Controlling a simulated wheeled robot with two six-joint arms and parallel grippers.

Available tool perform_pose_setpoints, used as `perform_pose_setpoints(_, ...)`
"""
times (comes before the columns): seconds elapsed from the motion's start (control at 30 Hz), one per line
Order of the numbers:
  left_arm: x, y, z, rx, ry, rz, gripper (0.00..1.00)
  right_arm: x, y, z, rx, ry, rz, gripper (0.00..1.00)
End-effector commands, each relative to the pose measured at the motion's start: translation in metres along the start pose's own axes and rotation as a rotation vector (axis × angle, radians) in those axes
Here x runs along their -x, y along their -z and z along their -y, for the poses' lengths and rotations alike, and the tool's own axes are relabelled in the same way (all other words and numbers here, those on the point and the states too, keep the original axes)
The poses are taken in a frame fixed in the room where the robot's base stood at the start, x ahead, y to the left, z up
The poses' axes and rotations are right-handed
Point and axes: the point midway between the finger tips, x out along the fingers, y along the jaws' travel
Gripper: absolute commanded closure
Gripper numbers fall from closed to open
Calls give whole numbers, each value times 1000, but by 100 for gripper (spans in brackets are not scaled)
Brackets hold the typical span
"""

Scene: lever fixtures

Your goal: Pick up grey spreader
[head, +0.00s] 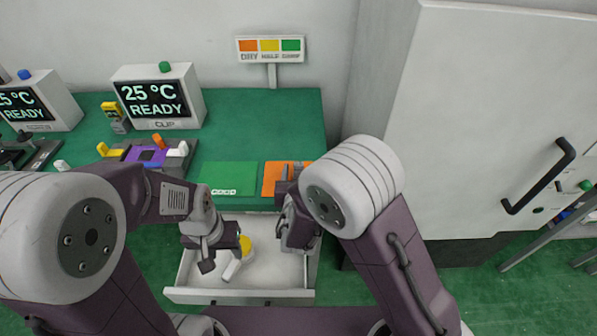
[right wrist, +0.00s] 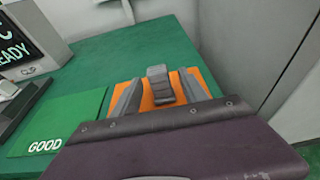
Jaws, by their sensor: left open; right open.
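A grey object (right wrist: 160,84), which looks like the spreader, lies on the orange mat (right wrist: 148,103) in the right wrist view. My right gripper (right wrist: 157,92) is open, with one finger on each side of the grey object; I cannot tell whether they touch it. In the head view my right gripper (head: 289,185) is at the orange mat (head: 271,178), and my arm hides much of the area. My left gripper (head: 226,255) is open over the drawer, near a white and yellow item (head: 235,266).
The open white drawer (head: 190,295) sits below the green table (head: 250,120). A green mat (head: 228,178) lies left of the orange one. A purple fixture (head: 147,155) and display boxes (head: 158,98) stand at left. A tall white cabinet (head: 480,110) stands at right.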

Motion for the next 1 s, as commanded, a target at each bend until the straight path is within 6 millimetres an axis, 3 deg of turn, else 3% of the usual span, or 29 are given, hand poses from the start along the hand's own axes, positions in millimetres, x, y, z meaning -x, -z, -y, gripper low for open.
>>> perform_pose_setpoints(0.1,-1,0,0,0,0,0,51,-10,0,0,0,1,1,49)
perform_pose_setpoints(0.3,0,0,0,0,0,0,51,-11,0,0,1,0,1,49)
perform_pose_setpoints(0.5,0,0,0,0,0,0,51,-11,0,0,0,0,1,100)
perform_pose_setpoints(0.83,1,0,0,0,0,0,51,-10,-3,0,0,0,1,100)
perform_pose_setpoints(1.0,6,1,0,0,0,0,51,-4,-22,0,-3,0,4,100)
